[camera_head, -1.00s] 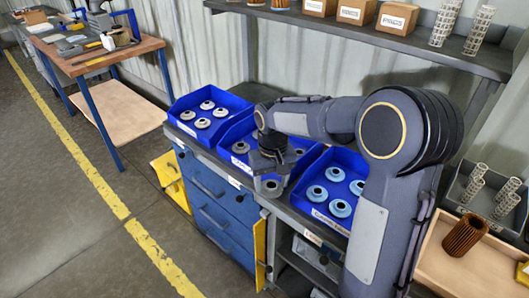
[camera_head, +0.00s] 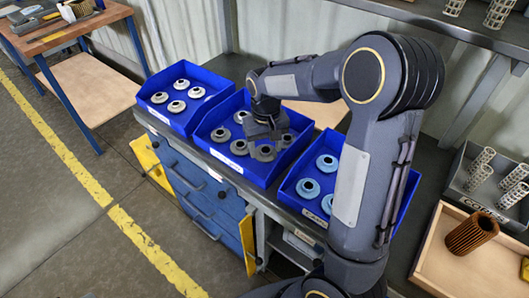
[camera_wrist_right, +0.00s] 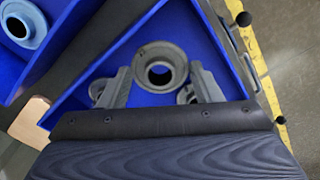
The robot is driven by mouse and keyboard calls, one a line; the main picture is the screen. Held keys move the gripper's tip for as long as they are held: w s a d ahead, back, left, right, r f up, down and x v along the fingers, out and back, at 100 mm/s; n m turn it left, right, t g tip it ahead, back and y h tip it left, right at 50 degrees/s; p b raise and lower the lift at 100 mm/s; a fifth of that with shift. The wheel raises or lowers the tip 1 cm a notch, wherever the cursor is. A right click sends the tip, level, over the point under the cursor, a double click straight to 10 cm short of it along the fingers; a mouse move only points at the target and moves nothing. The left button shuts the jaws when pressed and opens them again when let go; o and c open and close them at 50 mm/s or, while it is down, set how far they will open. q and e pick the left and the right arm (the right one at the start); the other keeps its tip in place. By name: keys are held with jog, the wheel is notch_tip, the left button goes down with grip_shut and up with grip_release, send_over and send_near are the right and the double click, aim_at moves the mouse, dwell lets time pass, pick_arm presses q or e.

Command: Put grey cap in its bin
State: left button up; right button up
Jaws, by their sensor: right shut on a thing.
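The grey cap (camera_head: 263,153), a round flanged piece with a dark centre hole, is between the fingers of my right gripper (camera_head: 264,138). It is over the front right part of the middle blue bin (camera_head: 283,161), which holds several similar grey caps (camera_head: 220,134). In the right wrist view the cap (camera_wrist_right: 160,67) sits between the two fingertips of the right gripper (camera_wrist_right: 160,82), with the blue bin floor (camera_wrist_right: 115,58) behind it. I cannot tell whether the cap touches the floor. My left gripper is not in view.
The left blue bin (camera_head: 148,109) holds pale caps (camera_head: 177,106). The right blue bin (camera_head: 312,208) holds light blue caps (camera_head: 308,188), partly hidden by my right arm. A wooden tray (camera_head: 436,262) with a brown pleated cartridge (camera_head: 471,234) stands at the right. A shelf (camera_head: 440,18) runs above.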

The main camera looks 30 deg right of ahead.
aim_at(266, 150)
jog(key=shift+f, duration=1.9)
jog(key=shift+f, duration=0.2)
jog(key=o, duration=0.9)
jog(key=shift+o, duration=0.2)
jog(key=shift+r, duration=0.15)
